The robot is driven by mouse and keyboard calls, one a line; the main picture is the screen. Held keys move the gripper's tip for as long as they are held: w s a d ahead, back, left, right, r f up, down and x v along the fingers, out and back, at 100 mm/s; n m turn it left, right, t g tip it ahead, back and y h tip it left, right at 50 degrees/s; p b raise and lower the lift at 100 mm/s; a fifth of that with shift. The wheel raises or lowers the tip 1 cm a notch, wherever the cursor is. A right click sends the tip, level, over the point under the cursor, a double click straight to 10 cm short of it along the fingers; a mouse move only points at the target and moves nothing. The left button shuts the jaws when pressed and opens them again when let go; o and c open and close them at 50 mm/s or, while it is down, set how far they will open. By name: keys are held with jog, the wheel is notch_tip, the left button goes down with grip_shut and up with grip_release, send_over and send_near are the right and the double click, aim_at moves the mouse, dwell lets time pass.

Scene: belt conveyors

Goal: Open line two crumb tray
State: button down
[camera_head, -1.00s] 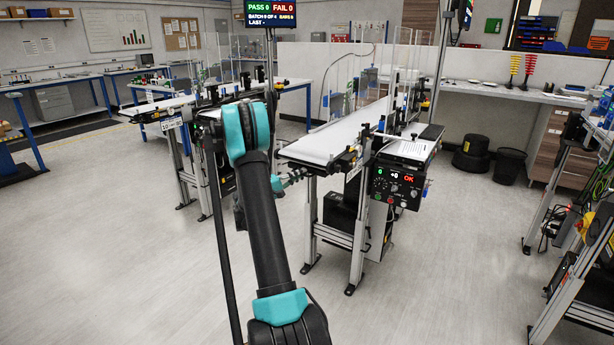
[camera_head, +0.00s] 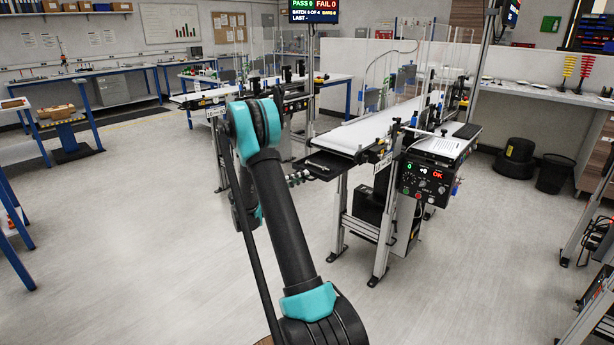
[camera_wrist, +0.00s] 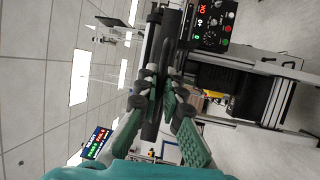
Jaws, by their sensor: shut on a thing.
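The line two crumb tray (camera_head: 328,166) is a flat black tray. It sticks out from under the near end of the white belt conveyor (camera_head: 372,130), with a small light grey thing lying in it. My gripper (camera_head: 303,177) is at the tray's outer front edge, partly behind my arm. In the wrist view, which is turned on its side, the green-padded fingers of my gripper (camera_wrist: 158,95) close on the dark edge of the tray (camera_wrist: 172,50). The exact grip point is partly hidden by the fingers.
A control panel (camera_head: 428,180) with a red OK display hangs on the conveyor's right side. Conveyor legs (camera_head: 382,232) stand below it. A second conveyor (camera_head: 205,97) stands behind my arm. The floor (camera_head: 130,240) at the left front is clear.

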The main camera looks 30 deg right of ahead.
jog(key=shift+a, duration=0.1)
jog(key=c, duration=1.9)
grip_release()
jog(key=a, duration=0.4)
jog(key=a+f, duration=0.1)
jog(key=a, duration=0.3)
jog(key=a+f, duration=0.1)
jog(key=a, duration=0.2)
jog(key=shift+a, duration=0.4)
